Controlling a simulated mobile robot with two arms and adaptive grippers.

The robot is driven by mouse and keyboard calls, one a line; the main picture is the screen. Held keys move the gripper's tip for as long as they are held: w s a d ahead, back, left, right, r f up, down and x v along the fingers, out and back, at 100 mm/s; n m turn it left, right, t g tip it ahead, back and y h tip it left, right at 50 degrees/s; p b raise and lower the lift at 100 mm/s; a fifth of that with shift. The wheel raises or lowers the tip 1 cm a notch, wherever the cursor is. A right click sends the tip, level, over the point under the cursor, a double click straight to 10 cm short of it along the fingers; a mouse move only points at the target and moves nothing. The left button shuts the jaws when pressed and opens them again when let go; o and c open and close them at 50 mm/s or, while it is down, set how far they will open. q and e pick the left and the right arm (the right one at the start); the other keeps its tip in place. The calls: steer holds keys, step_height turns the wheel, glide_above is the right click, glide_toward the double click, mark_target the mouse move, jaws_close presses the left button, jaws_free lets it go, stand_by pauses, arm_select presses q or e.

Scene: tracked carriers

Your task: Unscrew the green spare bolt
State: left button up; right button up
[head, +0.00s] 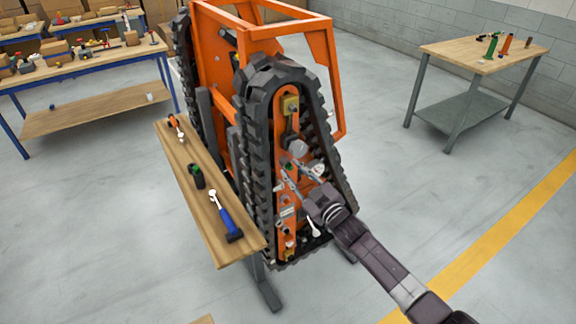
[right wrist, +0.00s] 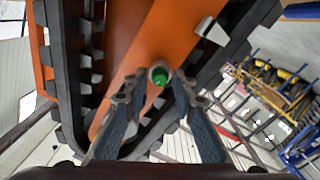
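The green bolt (right wrist: 159,77) shows in the right wrist view as a small green end set in a pale round collar on the orange side plate (right wrist: 150,45) of the tracked carrier. My right gripper (right wrist: 157,88) is open, with one fingertip on each side of the bolt and a gap to both. In the head view my right gripper (head: 285,174) reaches in from the lower right to the inside of the track frame. A small green spot (head: 289,166) shows there by its fingertips. My left gripper is not in view.
The black track (head: 252,130) loops around the orange plate, close to my right gripper. A narrow wooden bench (head: 190,160) with tools stands left of it. A table (head: 465,50) with coloured items stands at the back right. The floor at right is clear.

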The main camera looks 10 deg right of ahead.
jaws_close()
steer(key=n, duration=0.1)
steer(key=n+b, duration=0.1)
steer(key=n, duration=0.1)
steer(key=n+b, duration=0.1)
steer(key=n, duration=0.1)
steer(key=shift+f, duration=0.25)
steer(key=shift+r+n, duration=0.3)
steer(key=shift+n, duration=0.1)
steer(key=shift+s+f+n, duration=0.1)
steer(key=shift+s+n, duration=0.05)
steer(key=shift+n, duration=0.55)
steer(key=shift+d+n, duration=0.1)
steer(key=shift+n, duration=0.3)
